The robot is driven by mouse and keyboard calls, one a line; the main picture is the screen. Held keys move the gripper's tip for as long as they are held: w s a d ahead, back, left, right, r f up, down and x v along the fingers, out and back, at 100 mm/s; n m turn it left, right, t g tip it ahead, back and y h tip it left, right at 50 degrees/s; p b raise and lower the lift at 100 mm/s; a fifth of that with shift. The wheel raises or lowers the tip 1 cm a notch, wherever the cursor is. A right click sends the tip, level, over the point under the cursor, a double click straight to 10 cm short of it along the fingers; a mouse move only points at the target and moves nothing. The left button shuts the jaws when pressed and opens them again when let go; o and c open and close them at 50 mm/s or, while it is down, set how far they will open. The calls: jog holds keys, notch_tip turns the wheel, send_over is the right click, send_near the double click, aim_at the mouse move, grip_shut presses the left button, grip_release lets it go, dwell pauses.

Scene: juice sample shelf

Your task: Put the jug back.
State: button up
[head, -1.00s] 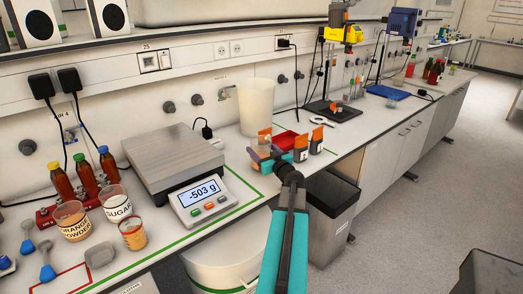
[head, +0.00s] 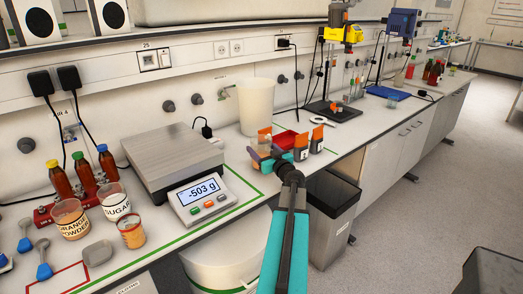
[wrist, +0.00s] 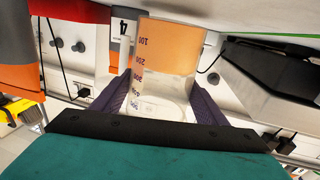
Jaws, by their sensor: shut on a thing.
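My gripper (head: 267,162) is shut on a clear graduated jug (head: 262,145) with orange liquid in its lower part. In the wrist view the jug (wrist: 165,60) sits between the two purple fingers (wrist: 160,100), and its printed marks show. That view looks upside down, so the jug seems upright. In the head view it is above the bench right of the scale (head: 175,158), partly hidden by my gripper. I cannot tell if it touches the bench. The scale's plate is bare and its display (head: 203,192) reads -503 g.
A tall white container (head: 257,105) stands behind the jug. Orange-topped markers (head: 301,150) and a red tray (head: 287,141) are close on the right. Powder cups (head: 71,220) and brown bottles (head: 59,180) stand at the left. A dark bin (head: 331,215) is below the bench edge.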

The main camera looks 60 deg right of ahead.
jog(key=shift+a+f+b, duration=0.1)
jog(key=shift+f+b, duration=0.3)
jog(key=shift+f, duration=0.25)
jog(key=o, duration=1.5)
jog(key=shift+c, duration=0.2)
jog(key=shift+r+p, duration=0.4)
jog(key=shift+p, duration=0.6)
jog(key=shift+r+p, duration=0.25)
jog(key=shift+p, duration=0.3)
jog(key=shift+s+a+f+b, duration=0.15)
jog(key=shift+s+b, duration=0.15)
jog(key=shift+s, duration=0.1)
jog(key=shift+r+b+v, duration=0.15)
jog(key=shift+b+v, duration=0.7)
jog(key=shift+v, duration=1.9)
jog(key=shift+r+b+v, duration=0.1)
jog(key=shift+b+v, duration=0.7)
jog(key=shift+v, duration=1.95)
jog(key=shift+s, duration=0.1)
